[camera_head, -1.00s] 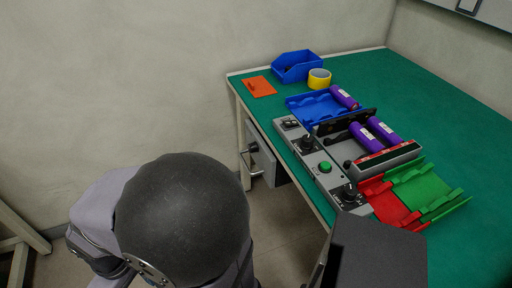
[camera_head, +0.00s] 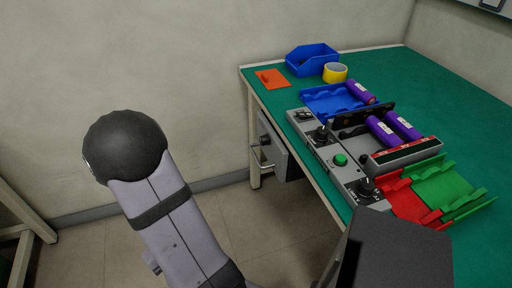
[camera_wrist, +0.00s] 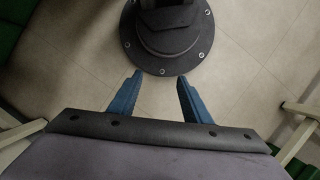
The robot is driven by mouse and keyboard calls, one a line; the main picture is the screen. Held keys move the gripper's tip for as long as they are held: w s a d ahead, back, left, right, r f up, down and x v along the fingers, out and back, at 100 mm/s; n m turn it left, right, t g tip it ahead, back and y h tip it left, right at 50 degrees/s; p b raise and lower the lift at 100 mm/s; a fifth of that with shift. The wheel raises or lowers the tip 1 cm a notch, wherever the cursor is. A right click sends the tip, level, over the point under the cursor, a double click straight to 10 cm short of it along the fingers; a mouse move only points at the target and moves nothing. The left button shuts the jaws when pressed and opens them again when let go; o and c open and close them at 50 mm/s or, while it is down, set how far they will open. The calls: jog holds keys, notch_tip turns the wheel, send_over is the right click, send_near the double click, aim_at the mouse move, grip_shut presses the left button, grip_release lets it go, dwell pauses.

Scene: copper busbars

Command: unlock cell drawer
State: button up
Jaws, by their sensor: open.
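The cell drawer (camera_head: 272,150) is a grey box under the left edge of the green-topped bench in the head view. Its front carries a metal handle (camera_head: 259,158) and a small dark part above it that I cannot make out clearly. The drawer looks shut. My gripper shows only in the wrist view, where its two blue fingers (camera_wrist: 160,92) are apart with nothing between them. They point at the floor near a dark round base. The gripper is away from the drawer, which does not show in the wrist view.
On the bench (camera_head: 454,110) stand a grey control panel with a green button (camera_head: 340,159), purple cells (camera_head: 383,131), a blue tray (camera_head: 328,101), red and green trays (camera_head: 452,190), a blue bin (camera_head: 312,59), yellow tape (camera_head: 335,72) and an orange plate (camera_head: 272,79).

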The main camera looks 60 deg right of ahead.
jog(key=d+f+n+g+h+b, duration=0.1)
jog(key=d+f, duration=0.2)
jog(key=d, duration=0.3)
jog(key=d+f+n+g+h, duration=0.1)
jog(key=d+f+g, duration=0.15)
jog(key=d, duration=0.35)
jog(key=d+r+n+h, duration=0.1)
jog(key=d+n+h, duration=0.2)
jog(key=d, duration=0.7)
jog(key=w+d+r+n+g+h, duration=0.2)
jog(key=d+r+n+g+h, duration=0.15)
jog(key=d+r, duration=0.45)
jog(key=w+d+r+n+g+h, duration=0.2)
jog(key=d+r+h, duration=0.25)
jog(key=r, duration=0.85)
jog(key=shift+h, duration=0.3)
jog(key=shift+f+b+x, duration=0.2)
jog(key=shift+b+x, duration=0.2)
jog(key=shift+x, duration=1.2)
jog(key=shift+f+b+x, duration=0.15)
jog(key=shift+b+x, duration=0.25)
jog(key=shift+x, duration=1.25)
jog(key=shift+s+a, duration=0.1)
jog(key=shift+m, duration=0.25)
jog(key=c, duration=1)
